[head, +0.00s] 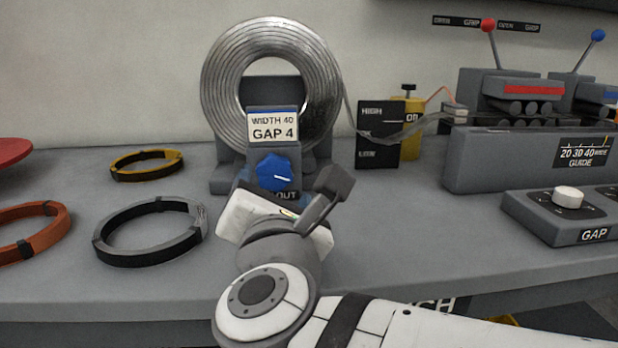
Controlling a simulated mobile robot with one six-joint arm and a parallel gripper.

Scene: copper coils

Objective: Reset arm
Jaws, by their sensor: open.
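My arm comes in from the bottom right and bends up in front of the coil stand. My gripper (322,202) is at its end, open, with one dark finger showing at the upper right. The other finger is mostly hidden behind the white wrist housing. I see nothing held in it. The gripper overlaps the lower part of the stand in the picture, just below and right of a blue knob (275,172). Whether it touches the stand cannot be told.
A silver coil (222,85) stands upright behind a label reading "WIDTH 40 GAP 4". Black (150,228), orange (38,222) and yellow (146,164) rings lie on the grey bench (380,225) at left. A guide block (500,165) and a GAP dial box (565,232) stand right.

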